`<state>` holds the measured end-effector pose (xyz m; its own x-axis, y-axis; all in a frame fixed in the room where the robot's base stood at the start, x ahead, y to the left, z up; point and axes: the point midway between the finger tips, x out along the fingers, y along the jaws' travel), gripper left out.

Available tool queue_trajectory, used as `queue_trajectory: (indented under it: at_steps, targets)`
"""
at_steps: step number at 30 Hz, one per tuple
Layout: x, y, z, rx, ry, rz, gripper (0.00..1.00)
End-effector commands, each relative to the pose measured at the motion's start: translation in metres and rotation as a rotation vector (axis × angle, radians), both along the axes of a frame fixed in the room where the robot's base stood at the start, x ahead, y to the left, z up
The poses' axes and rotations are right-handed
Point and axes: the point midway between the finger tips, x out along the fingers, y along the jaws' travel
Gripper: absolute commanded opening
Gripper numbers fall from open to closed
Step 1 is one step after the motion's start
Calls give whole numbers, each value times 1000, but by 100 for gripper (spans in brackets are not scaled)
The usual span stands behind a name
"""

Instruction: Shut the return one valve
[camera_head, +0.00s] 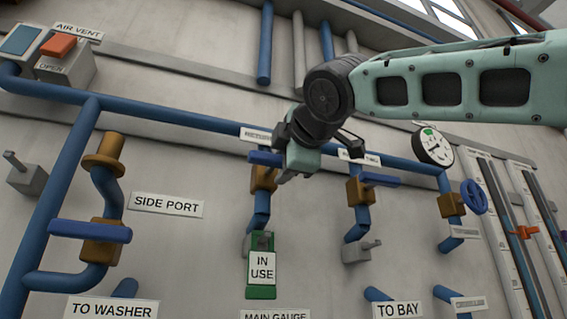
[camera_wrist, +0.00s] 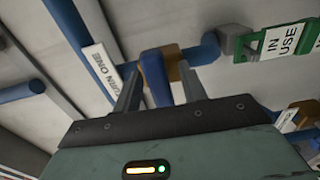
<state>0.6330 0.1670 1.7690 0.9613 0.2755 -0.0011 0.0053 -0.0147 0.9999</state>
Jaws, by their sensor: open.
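The return one valve has a brass body (camera_head: 263,181) and a blue lever handle (camera_head: 258,157), on a blue pipe dropping from the header. The handle looks sideways across that pipe. Its label (camera_head: 257,134) is partly covered by my arm in the head view; in the wrist view the label (camera_wrist: 101,67) reads "…URN ONE". My gripper (camera_head: 284,179) is just right of the valve in the head view. In the wrist view my gripper (camera_wrist: 159,78) is open, its fingers on either side of the blue handle (camera_wrist: 157,77). I cannot tell whether they touch it.
A green "IN USE" tag (camera_head: 262,268) hangs below the valve. A similar valve (camera_head: 360,190) stands to the right, beside a blue handwheel (camera_head: 473,197) and a gauge (camera_head: 433,147). The side port valve (camera_head: 101,243) is at left. The blue header pipe (camera_head: 180,119) runs above.

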Motion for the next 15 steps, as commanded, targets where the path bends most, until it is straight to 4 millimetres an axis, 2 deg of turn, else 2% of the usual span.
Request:
queue_trajectory:
  at_steps: [5, 15]
  targets:
    - [-24, -7, -1, 1, -4, 1, 42]
    - [-101, -29, -2, 2, -3, 1, 42]
